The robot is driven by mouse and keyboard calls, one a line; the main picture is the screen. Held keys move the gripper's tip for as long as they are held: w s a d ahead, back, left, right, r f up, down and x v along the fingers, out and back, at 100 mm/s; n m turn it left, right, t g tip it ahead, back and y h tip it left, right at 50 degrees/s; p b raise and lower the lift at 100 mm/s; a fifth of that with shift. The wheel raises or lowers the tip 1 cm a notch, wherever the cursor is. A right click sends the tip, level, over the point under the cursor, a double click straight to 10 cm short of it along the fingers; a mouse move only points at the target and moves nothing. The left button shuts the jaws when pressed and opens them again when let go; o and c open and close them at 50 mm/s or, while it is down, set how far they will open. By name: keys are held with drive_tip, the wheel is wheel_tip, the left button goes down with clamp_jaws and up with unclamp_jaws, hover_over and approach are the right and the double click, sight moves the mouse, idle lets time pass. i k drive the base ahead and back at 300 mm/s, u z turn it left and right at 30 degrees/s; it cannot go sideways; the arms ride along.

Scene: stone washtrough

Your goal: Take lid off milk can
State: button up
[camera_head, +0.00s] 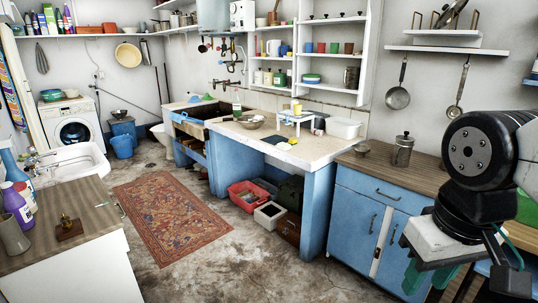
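A grey metal can (402,151) with a dark knob on top stands upright on the brown wooden counter at the right; it looks like the milk can, with its lid on. My gripper (428,280) hangs at the lower right, in front of the blue cabinet and nearer to the camera than the can. Its two green fingers are apart, with nothing seen between them. It is clear of the can and does not hide it.
The blue cabinet (372,222) carries the wooden counter (440,168). A small grey bowl-shaped thing (361,149) stands left of the can. A ladle (458,95) and a strainer (398,97) hang above. The patterned rug (170,215) lies on open floor.

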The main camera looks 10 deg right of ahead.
sight(405, 138)
drive_tip(key=z, duration=0.15)
drive_tip(key=i, duration=2.5)
drive_tip(key=z, duration=0.55)
drive_tip(key=i, duration=0.75)
drive_tip(key=z, duration=0.05)
